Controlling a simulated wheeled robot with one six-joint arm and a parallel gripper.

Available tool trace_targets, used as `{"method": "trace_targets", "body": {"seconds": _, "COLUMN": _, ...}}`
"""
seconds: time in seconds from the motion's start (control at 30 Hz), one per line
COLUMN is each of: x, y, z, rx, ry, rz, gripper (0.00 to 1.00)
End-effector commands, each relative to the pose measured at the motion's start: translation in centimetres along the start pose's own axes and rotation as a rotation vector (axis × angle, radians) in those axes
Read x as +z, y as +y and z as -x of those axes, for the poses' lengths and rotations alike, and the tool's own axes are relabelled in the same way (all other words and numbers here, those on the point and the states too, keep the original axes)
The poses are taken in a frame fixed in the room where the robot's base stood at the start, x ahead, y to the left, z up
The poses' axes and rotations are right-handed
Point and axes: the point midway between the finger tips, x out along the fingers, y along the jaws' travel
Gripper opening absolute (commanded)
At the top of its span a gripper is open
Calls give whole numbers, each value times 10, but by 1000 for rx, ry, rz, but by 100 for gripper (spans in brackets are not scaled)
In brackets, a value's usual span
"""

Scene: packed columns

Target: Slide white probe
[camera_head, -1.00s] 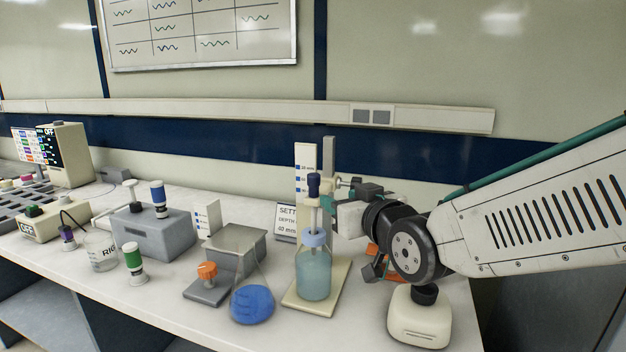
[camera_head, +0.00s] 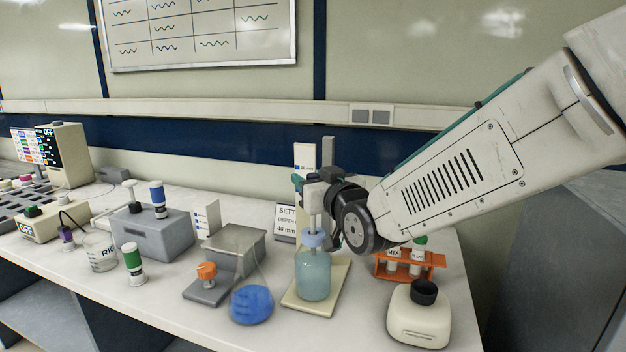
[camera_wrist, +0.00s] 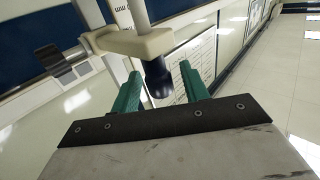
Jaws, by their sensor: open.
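The white probe (camera_head: 314,222) stands upright in the bottle (camera_head: 314,275) with a light blue collar, on a cream stand base. In the wrist view its dark blue knob (camera_wrist: 158,78) shows between the two green fingers, below the cream holder (camera_wrist: 130,42) in that picture. My gripper (camera_head: 309,180) is at the probe's top in the head view, where it hides the knob. The green fingers (camera_wrist: 161,90) are open, with gaps on both sides of the knob; contact cannot be seen.
An orange rack (camera_head: 405,265) with vials and a cream bottle with a black cap (camera_head: 419,318) stand to the right.

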Motion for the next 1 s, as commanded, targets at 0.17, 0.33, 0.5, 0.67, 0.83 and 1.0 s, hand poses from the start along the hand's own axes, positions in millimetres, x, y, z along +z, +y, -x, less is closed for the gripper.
{"method": "trace_targets", "body": {"seconds": 0.17, "x": 0, "y": 0, "z": 0, "rx": 0, "ry": 0, "rz": 0, "gripper": 23}}
{"method": "trace_targets", "body": {"seconds": 0.33, "x": 0, "y": 0, "z": 0, "rx": 0, "ry": 0, "rz": 0, "gripper": 0}}
{"method": "trace_targets", "body": {"seconds": 0.5, "x": -20, "y": 0, "z": 0, "rx": 0, "ry": 6, "rz": 0, "gripper": 0}}
{"method": "trace_targets", "body": {"seconds": 0.67, "x": -53, "y": 0, "z": 0, "rx": 0, "ry": 8, "rz": 0, "gripper": 0}}
{"method": "trace_targets", "body": {"seconds": 0.83, "x": -66, "y": 0, "z": 0, "rx": 0, "ry": 4, "rz": 0, "gripper": 0}}
{"method": "trace_targets", "body": {"seconds": 1.0, "x": -68, "y": 0, "z": 0, "rx": 0, "ry": 8, "rz": 0, "gripper": 0}}
